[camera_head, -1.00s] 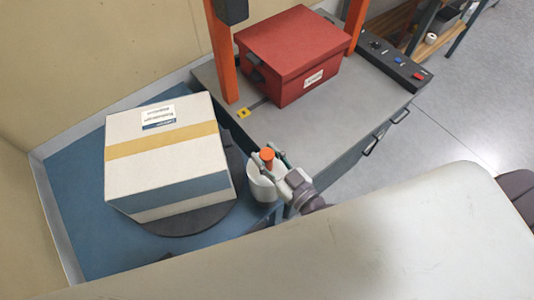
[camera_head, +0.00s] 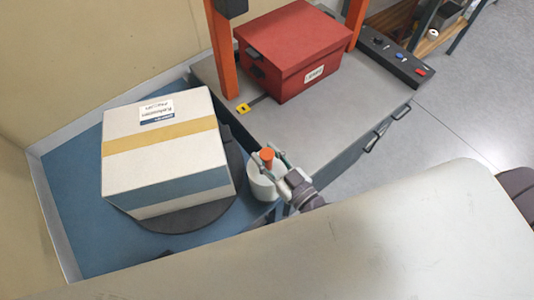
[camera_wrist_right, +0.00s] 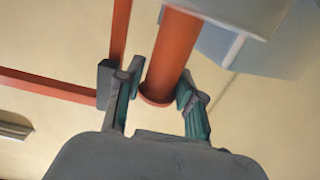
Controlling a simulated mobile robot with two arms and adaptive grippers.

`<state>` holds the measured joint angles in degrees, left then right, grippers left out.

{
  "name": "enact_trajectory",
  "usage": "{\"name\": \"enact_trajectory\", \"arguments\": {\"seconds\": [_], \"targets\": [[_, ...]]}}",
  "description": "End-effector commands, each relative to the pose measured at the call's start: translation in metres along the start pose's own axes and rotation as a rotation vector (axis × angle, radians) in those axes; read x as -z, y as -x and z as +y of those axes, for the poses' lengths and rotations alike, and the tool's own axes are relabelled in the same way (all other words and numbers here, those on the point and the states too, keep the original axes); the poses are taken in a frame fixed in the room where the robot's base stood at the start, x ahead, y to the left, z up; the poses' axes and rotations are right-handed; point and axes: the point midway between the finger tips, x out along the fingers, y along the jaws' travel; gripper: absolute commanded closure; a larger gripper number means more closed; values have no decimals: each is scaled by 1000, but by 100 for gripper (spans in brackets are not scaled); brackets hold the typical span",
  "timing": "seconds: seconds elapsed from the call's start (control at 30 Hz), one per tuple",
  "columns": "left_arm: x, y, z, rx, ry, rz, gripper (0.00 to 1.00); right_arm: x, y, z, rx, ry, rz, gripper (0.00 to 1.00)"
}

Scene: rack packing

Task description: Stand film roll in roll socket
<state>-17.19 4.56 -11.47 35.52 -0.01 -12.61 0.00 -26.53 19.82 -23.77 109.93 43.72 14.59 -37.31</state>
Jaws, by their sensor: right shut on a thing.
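The film roll (camera_head: 262,187) is a white cylinder with an orange core sticking out of its top. It stands roughly upright beside the right edge of the dark turntable, near the blue surface's right end. My right gripper (camera_head: 272,165) is shut on its orange core. In the right wrist view, the orange core (camera_wrist_right: 172,55) lies between my right gripper's fingers (camera_wrist_right: 160,103), with the pale roll (camera_wrist_right: 240,12) beyond it. The roll's lower end is partly hidden, and I cannot tell whether it rests on anything. I cannot make out the roll socket. My left gripper is not in view.
A white carton (camera_head: 165,160) with a yellow band sits on the dark turntable (camera_head: 190,217). A red box (camera_head: 291,55) sits on the grey table (camera_head: 335,120), between orange posts (camera_head: 222,60). A black control strip (camera_head: 395,60) lies at that table's right edge.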

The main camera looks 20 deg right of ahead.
Motion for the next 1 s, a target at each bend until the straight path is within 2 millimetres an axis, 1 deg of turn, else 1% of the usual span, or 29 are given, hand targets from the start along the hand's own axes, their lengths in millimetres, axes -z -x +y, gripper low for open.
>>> {"name": "enact_trajectory", "arguments": {"seconds": [0.07,0.1,0.23,0.53,0.67,0.77,1.0], "targets": [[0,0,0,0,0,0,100,3,-1,0,-1,1,6,100],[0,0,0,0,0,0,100,3,-1,0,-1,1,6,56],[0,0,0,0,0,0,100,2,0,0,-1,0,4,35],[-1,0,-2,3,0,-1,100,-2,1,0,1,0,-5,34],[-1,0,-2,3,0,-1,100,-2,10,0,1,1,-5,34],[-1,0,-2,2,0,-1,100,-2,26,0,2,1,-6,34],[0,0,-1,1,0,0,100,-1,78,0,2,1,-5,34]]}}
